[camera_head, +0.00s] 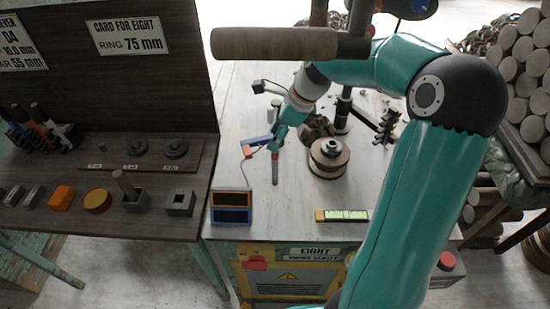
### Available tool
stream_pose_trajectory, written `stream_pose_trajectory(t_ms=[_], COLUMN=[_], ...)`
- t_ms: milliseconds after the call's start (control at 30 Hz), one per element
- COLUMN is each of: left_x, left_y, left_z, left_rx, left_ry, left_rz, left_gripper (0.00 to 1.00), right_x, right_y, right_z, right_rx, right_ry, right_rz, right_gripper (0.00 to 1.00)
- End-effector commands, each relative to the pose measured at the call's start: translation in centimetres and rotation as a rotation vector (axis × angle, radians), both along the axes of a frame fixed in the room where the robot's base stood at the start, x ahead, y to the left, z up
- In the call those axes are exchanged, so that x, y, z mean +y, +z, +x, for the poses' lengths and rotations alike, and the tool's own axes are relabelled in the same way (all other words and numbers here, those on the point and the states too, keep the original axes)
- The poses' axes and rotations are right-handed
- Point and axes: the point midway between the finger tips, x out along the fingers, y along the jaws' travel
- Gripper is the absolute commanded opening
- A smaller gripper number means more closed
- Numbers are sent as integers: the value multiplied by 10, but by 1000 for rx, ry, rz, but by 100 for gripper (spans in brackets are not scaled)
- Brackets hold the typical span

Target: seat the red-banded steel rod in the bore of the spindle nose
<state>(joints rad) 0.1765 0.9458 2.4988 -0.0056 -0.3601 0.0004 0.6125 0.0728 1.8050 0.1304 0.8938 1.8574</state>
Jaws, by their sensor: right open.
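My right arm reaches in from the lower right and bends over the bench. Its right gripper (272,148) points down left of the spindle nose and is open. A slim grey upright piece (275,172) shows directly under the gripper. It looks like the steel rod, but I cannot make out its red band or whether the jaws touch it. The spindle nose (329,157) appears to be the round stacked disc with a dark centre, right of the gripper. Its bore is too small to see into. My left gripper is not in view.
A dark display box (231,206) and a lit green gauge (342,215) stand at the bench's front edge. A thick cylinder (275,43) hangs across the top.

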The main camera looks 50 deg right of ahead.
Motion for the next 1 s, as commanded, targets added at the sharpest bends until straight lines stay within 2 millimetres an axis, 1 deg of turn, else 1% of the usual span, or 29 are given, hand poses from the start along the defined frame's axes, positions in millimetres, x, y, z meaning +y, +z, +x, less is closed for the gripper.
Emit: stream_pose_trajectory(t_ms=[33,100,200,400,500,667,767,1000], left_x=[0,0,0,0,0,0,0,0], left_y=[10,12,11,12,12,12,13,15], left_z=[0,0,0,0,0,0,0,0], left_rx=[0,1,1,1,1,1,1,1], left_ry=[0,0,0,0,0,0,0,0], left_rz=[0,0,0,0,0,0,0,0], left_gripper=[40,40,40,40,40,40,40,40], right_x=[-11,-20,-23,-16,-14,-13,-11,-4], right_y=[4,2,-8,-37,-49,-57,-66,-99], right_z=[-10,-17,-17,-7,-2,1,4,16], right_rx=[17,26,32,33,33,31,33,34], right_ry=[-34,-58,-68,-64,-63,-64,-63,-62], right_rz=[5,3,3,3,2,1,2,2], right_gripper=[50,50,50,50,50,50,50,50])
